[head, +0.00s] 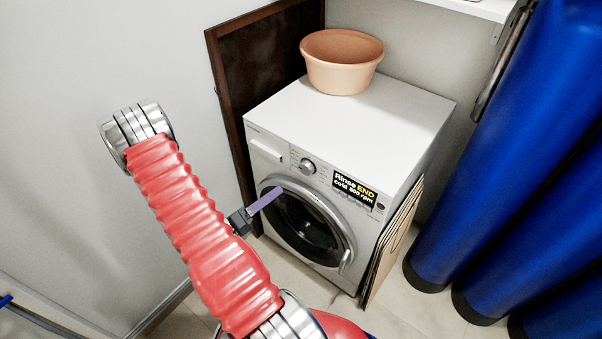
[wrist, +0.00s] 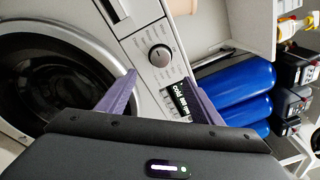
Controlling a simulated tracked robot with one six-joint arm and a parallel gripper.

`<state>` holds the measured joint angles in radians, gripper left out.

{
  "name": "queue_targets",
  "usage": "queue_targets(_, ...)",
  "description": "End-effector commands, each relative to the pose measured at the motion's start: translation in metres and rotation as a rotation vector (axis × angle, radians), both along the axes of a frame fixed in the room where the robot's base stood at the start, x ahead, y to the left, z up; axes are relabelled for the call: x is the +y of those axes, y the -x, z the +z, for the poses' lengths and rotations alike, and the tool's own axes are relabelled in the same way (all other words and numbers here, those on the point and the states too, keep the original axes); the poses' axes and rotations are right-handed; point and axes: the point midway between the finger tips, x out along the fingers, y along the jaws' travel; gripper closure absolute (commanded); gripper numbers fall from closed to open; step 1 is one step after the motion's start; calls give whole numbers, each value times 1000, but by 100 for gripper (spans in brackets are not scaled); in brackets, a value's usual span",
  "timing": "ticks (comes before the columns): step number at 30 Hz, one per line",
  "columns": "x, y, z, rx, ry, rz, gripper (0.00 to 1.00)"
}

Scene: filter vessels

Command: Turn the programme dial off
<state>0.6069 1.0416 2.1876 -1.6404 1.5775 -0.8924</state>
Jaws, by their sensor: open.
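The programme dial (head: 308,167) is a round silver knob on the upper front panel of the white washing machine (head: 355,110). In the wrist view the dial (wrist: 160,55) lies beyond and slightly above the gap between the fingertips, with marks around it. Its exact pointer setting is too small to read. The lit display (head: 355,189) right of it reads "Rinse END cold 800 rpm". My gripper (head: 282,190) shows a purple finger in front of the door, lower left of the dial. In the wrist view my gripper (wrist: 160,75) has both purple fingers spread, with nothing between them.
The round door (head: 308,222) is below the dial and looks closed. A peach basin (head: 342,75) stands on top of the machine. Flat cardboard (head: 392,240) leans at its right side. Large blue cylinders (head: 495,150) stand to the right. A dark board (head: 235,95) is behind at left.

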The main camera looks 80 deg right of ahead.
Motion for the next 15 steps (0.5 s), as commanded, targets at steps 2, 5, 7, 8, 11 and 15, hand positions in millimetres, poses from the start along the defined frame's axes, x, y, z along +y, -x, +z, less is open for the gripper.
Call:
queue_targets(2, 0, 0, 0, -1, 0, -1, 40)
queue_targets(5, -2, 2, 0, -1, 0, -2, 40)
queue_targets(7, -5, 3, 0, -1, 0, -2, 40)
queue_targets(8, -7, 4, 0, -2, 1, -2, 40)
queue_targets(11, -14, 9, 0, -2, 1, -4, 40)
queue_targets(15, -27, 17, 0, -3, 1, -4, 40)
